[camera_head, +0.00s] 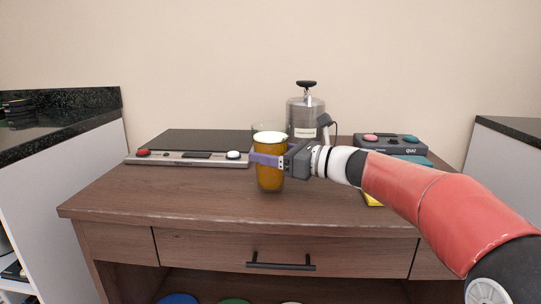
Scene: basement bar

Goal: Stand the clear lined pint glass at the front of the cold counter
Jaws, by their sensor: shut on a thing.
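A clear pint glass (269,179) holds amber liquid with a pale foam top, and its clear rim shows above the foam. It is upright, over the front middle of the wooden table. I cannot tell whether its base touches the tabletop. My gripper (266,160) comes from the right and is shut on the glass at mid-height; its finger covers part of the front. Any line marking on the glass is too small to make out. A low dark flat unit (195,141) with a silver front strip, possibly the cold counter, lies left of the glass.
A silver canister with a black knob (305,112) stands behind the glass. A dark grey box with coloured buttons (388,142) and a yellow item (372,199) are right, partly behind my arm. The table (160,199) is clear at front left.

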